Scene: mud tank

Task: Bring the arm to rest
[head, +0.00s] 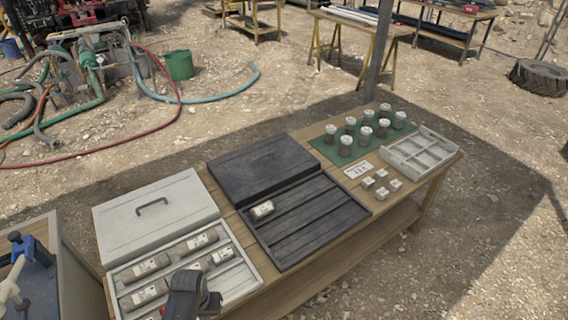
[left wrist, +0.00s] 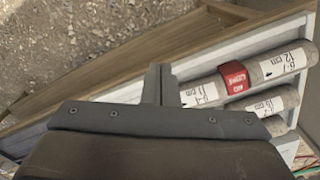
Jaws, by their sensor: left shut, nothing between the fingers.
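My left gripper (head: 190,295) is at the bottom of the head view, over the front edge of the white core box (head: 247,283). In the left wrist view its fingers (left wrist: 161,86) are shut with nothing held. The white box holds several grey core pieces with white labels, such as one core piece (head: 146,266). In the left wrist view the fingers are beside a labelled core (left wrist: 283,66), and a red block (left wrist: 236,77) sits in the same row. The gripper partly hides the box. My right gripper is not in view.
A green mat (head: 325,150) with several jars, small white blocks (head: 381,175) and a grey divided tray (head: 418,153) are at the table's right end. A blue vise-like tool (head: 25,247) stands at left.

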